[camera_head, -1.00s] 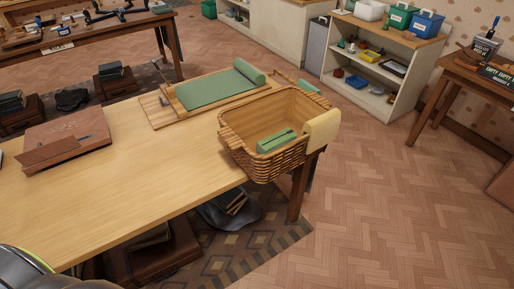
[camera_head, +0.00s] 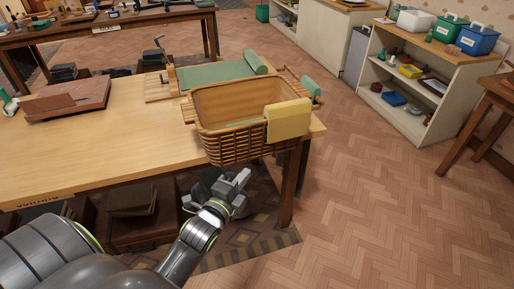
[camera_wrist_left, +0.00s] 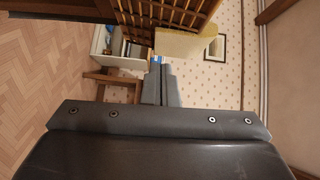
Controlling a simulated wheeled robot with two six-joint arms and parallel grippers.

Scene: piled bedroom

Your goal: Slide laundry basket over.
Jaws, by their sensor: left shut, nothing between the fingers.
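The wicker laundry basket (camera_head: 237,143) stands at the right end of the wooden table (camera_head: 110,146), its near side at or slightly past the front edge. A yellow cloth (camera_head: 289,121) hangs over its right rim. Some green shows inside, mostly hidden by the front wall. My left gripper (camera_head: 242,178) is shut and empty, in front of the table below the basket, apart from it as far as I can tell. In the left wrist view the gripper fingers (camera_wrist_left: 160,85) are together, with the basket's slatted weave (camera_wrist_left: 170,14) at the top. My right gripper is not in view.
A green rolled mat (camera_head: 215,74) lies behind the basket, and a brown box (camera_head: 67,100) lies at the table's left. A table leg (camera_head: 291,187) stands right of my gripper. A low shelf (camera_head: 420,88) with bins is at the back right. The floor (camera_head: 385,215) on the right is clear.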

